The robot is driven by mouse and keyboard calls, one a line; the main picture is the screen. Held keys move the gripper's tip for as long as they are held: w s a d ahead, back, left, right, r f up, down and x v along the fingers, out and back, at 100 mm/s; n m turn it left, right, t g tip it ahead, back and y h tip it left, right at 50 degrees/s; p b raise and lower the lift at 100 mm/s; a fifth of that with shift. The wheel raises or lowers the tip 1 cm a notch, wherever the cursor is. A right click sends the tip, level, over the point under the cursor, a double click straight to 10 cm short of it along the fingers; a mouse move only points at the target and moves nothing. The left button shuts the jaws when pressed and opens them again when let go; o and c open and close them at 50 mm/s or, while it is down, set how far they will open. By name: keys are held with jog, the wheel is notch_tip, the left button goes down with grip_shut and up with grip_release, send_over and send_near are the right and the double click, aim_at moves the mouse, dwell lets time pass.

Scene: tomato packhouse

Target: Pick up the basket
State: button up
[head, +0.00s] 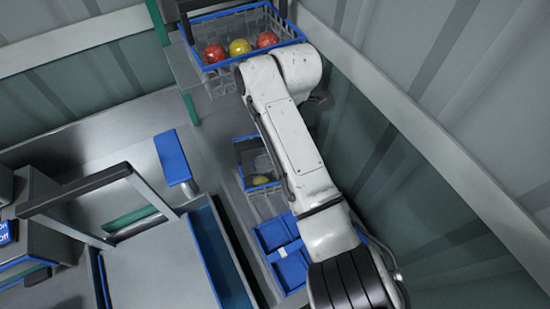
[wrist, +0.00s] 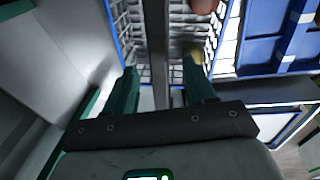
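My gripper (wrist: 161,70) has two green fingers that stand apart, open, with a dark grey bar (wrist: 158,30) between them. There is a gap on both sides of the bar, which looks like a basket handle. Beyond it is a white mesh basket with a blue rim (wrist: 226,30), holding a yellow fruit (wrist: 194,54) and a reddish one (wrist: 205,5). In the head view my arm hides the gripper. A small blue-rimmed basket (head: 263,187) with a yellow fruit stands beside my arm, partly covered by it, and seems the same one.
A larger mesh basket (head: 218,83) with red and yellow tomatoes stands at the top. Blue crates (head: 278,237) lie just below the small basket; blue crates also show at the wrist view's right (wrist: 265,52). Metal machinery (head: 160,275) fills the lower left. A ribbed wall (head: 440,170) bounds the right.

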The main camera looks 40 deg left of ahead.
grip_shut()
jog(key=shift+r, duration=0.1)
dwell(1.1)
